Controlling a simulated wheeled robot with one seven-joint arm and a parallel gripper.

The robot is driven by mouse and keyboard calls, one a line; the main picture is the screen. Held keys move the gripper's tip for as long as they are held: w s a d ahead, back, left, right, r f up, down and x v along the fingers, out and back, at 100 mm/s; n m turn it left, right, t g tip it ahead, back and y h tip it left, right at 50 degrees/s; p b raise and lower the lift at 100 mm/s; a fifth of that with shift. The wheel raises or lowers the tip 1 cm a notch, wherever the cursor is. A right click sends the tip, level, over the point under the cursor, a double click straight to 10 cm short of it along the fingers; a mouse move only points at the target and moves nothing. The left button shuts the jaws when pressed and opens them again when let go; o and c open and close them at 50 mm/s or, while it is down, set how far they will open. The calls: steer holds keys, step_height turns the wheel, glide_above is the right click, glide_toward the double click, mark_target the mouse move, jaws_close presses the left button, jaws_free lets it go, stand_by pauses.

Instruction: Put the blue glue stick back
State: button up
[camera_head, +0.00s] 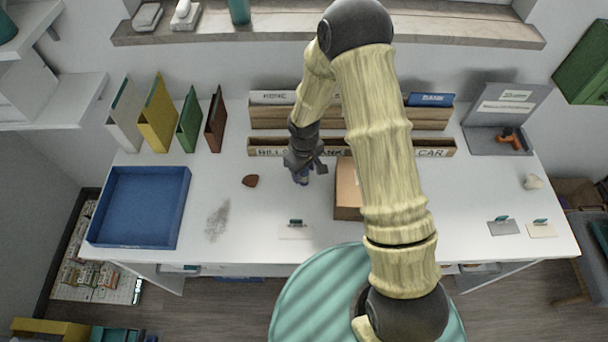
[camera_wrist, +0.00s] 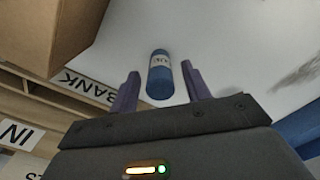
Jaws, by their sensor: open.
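The blue glue stick (camera_wrist: 160,76) is a small cylinder with a white label, on the white desk. In the wrist view it sits between the two purple fingers of my gripper (camera_wrist: 159,72), with a gap on each side. I cannot tell if it stands or lies. In the head view my gripper (camera_head: 304,168) is low over the desk, in front of the wooden labelled organizer (camera_head: 275,147). A little blue of the glue stick (camera_head: 302,179) shows beneath it; the rest is hidden.
A cardboard box (camera_head: 347,190) stands close to the right of my gripper. A brown lump (camera_head: 250,181) and a dark dust patch (camera_head: 218,220) lie to the left. An empty blue tray (camera_head: 180,215) is at the desk's left end. Upright folders (camera_head: 189,122) stand behind.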

step_height(320, 180, up, 9)
steer(key=shift+f+b, duration=0.15)
steer(key=shift+b, duration=0.2)
stand_by(0.5)
steer(key=shift+d, duration=0.1)
steer(key=s+d+r+m+t, duration=0.2)
steer(key=s+d+r+m, duration=0.6)
steer(key=s+d+r, duration=0.4)
steer(key=shift+s+d+r+m+t, duration=0.25)
steer(key=shift+d+r+m+t, duration=0.05)
steer(key=shift+d, duration=0.4)
steer(key=shift+c, duration=1.3)
